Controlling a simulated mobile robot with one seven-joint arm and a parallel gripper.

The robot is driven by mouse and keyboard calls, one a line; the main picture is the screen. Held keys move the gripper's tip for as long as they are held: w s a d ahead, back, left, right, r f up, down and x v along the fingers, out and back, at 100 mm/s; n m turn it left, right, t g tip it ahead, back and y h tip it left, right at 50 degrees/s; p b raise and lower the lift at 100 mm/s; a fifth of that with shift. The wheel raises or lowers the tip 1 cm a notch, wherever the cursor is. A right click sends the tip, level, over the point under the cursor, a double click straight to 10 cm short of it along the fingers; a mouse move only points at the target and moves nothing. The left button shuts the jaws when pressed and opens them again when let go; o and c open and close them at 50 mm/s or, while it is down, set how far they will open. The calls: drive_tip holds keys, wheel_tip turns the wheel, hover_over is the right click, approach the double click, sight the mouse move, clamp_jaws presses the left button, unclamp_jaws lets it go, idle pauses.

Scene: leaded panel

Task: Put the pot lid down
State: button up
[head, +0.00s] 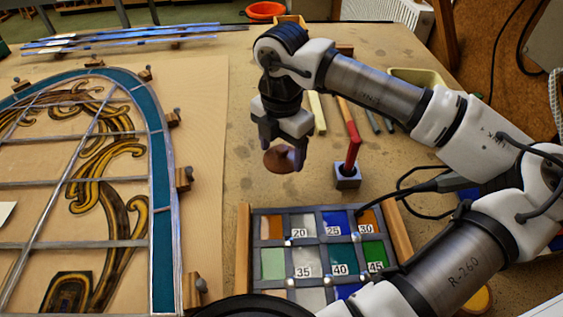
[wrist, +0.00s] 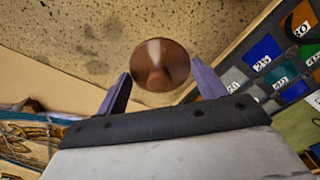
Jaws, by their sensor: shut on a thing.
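The pot lid is a small round brown disc with a knob. In the head view the pot lid (head: 279,160) is at the tips of my gripper (head: 284,150), over the tabletop. In the wrist view the lid (wrist: 160,65) shows between the two purple fingertips of my gripper (wrist: 158,88), its knob facing the camera. My gripper is shut on the lid. Whether the lid touches the table or hangs just above it I cannot tell. No pot is recognisable in either view.
A rack of numbered coloured glass samples (head: 315,212) lies in front of the gripper. A red-handled tool stands in a small grey block (head: 347,176) to the right. The leaded panel (head: 160,200) covers the left. Bare tabletop (head: 235,130) lies between.

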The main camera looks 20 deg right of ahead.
sight(282, 158)
wheel_tip(282, 158, down, 6)
drive_tip(key=shift+r+p, duration=0.2)
drive_tip(key=shift+p, duration=0.3)
drive_tip(key=shift+f, duration=0.1)
drive_tip(key=shift+f+b, duration=0.2)
drive_tip(key=shift+b, duration=0.15)
drive_tip(key=o, duration=1)
drive_tip(key=shift+r, duration=0.1)
drive_tip(key=shift+r+p, duration=0.25)
drive_tip(key=shift+p, duration=0.2)
wheel_tip(282, 158, up, 12)
drive_tip(key=shift+f+b, duration=0.1)
drive_tip(key=shift+b, duration=1.05)
drive_tip(key=shift+s+f, duration=0.1)
